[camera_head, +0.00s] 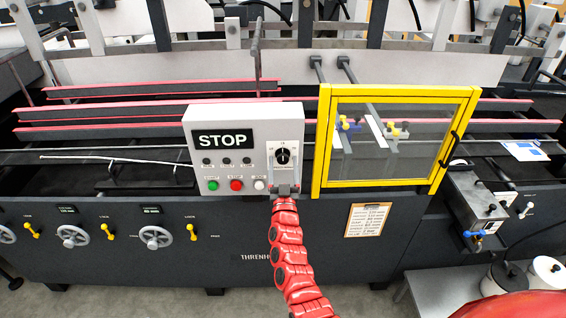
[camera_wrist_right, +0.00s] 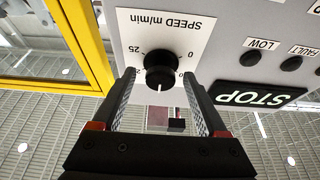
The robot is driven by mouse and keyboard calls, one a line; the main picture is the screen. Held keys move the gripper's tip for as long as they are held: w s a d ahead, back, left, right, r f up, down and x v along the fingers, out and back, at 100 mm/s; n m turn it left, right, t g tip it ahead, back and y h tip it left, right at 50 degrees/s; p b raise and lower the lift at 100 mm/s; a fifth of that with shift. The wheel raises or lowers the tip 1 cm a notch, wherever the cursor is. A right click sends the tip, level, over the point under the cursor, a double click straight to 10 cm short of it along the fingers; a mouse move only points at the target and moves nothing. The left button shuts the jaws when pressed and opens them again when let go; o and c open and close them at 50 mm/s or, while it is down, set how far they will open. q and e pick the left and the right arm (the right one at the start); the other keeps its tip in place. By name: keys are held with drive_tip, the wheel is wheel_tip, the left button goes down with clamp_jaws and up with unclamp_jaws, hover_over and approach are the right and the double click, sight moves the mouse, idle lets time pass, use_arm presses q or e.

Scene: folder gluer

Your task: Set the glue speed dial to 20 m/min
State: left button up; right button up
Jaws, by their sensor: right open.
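The speed dial is a round black knob (camera_head: 283,155) on a white scale plate, at the right of the grey control box (camera_head: 215,112). In the right wrist view, the knob (camera_wrist_right: 160,66) appears upside down under the label "SPEED m/min". Its white mark points down in that picture; some scale numbers are hidden. My right gripper (camera_wrist_right: 160,82) is open, its two fingers spread on either side of the knob's lower part, with gaps showing. In the head view, my right gripper (camera_head: 285,188) is just below the dial. My left gripper is not in view.
The box has a STOP display (camera_head: 223,139), small lamps and green, red and white buttons (camera_head: 237,184). A yellow-framed guard door (camera_head: 322,135) stands close to its right. Handwheels (camera_head: 155,237) and a clipboard (camera_head: 367,220) are on the machine front below.

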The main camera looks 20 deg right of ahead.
clamp_jaws()
idle(0.4)
drive_tip(key=shift+m+h, duration=0.4)
drive_tip(key=shift+m, duration=0.1)
drive_tip(key=m+h+b, duration=0.1)
drive_tip(key=m, duration=0.2)
drive_tip(key=shift+w+a+g, duration=0.1)
drive_tip(key=shift+g, duration=0.2)
drive_tip(key=m+g+h+b, duration=0.1)
drive_tip(key=m+h, duration=0.1)
drive_tip(key=m, duration=0.1)
drive_tip(key=shift+m, duration=0.4)
drive_tip(key=m+g, duration=0.1)
drive_tip(key=m, duration=0.1)
drive_tip(key=m+g+h+b, duration=0.1)
drive_tip(key=m, duration=0.1)
drive_tip(key=shift+a+r+m, duration=0.15)
drive_tip(key=shift+a+m, duration=0.05)
drive_tip(key=shift+m, duration=0.1)
drive_tip(key=shift+m+g+h+b, duration=0.5)
drive_tip(key=shift+m+g, duration=0.2)
drive_tip(key=shift+m, duration=1.1)
drive_tip(key=shift+a+r, duration=0.1)
